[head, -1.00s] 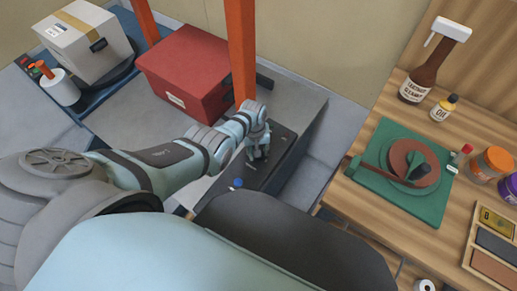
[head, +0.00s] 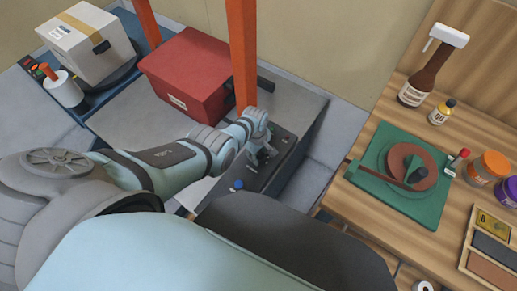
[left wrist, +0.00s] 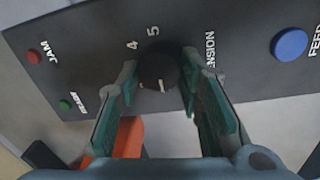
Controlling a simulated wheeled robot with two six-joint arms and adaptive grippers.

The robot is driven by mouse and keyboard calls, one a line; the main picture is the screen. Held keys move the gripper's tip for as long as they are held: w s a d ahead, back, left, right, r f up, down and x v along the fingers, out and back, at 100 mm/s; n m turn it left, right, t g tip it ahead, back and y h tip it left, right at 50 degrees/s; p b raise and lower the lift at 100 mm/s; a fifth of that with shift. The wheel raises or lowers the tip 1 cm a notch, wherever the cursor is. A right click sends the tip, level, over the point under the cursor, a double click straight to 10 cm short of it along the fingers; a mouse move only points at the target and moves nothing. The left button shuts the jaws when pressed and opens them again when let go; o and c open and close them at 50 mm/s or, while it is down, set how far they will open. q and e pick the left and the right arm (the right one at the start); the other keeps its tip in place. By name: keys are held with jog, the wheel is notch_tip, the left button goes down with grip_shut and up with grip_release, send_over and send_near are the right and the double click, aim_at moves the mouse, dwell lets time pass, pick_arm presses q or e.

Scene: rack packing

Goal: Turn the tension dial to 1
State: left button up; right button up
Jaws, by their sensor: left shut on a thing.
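The tension dial (left wrist: 157,66) is a round black knob on a dark control panel (left wrist: 235,60). In the left wrist view it sits between the fingertips of my left gripper (left wrist: 159,76), which is shut on it. The numerals 4 and 5 show above the knob. Small white marks show at its lower edge, too small to read surely. The word TENSION is partly hidden by the right finger. In the head view my left gripper (head: 261,153) is at the panel on the grey machine, and the dial is hidden there. My right gripper is not in view.
A blue FEED button (left wrist: 290,44), a red JAM light (left wrist: 34,57) and a green READY light (left wrist: 66,104) flank the dial. An orange post (head: 243,55) and a red box (head: 188,75) stand behind my left arm. A wooden bench (head: 340,205) is at the right.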

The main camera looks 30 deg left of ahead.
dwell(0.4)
pick_arm(q)
jog(key=o, duration=1.2)
jog(key=shift+c, duration=0.2)
jog(key=shift+w+r, duration=0.1)
jog(key=shift+r, duration=0.25)
notch_tip(320, 180, up, 11)
jog(key=s, duration=0.1)
jog(key=shift+r, duration=0.15)
jog(key=shift+a, duration=0.1)
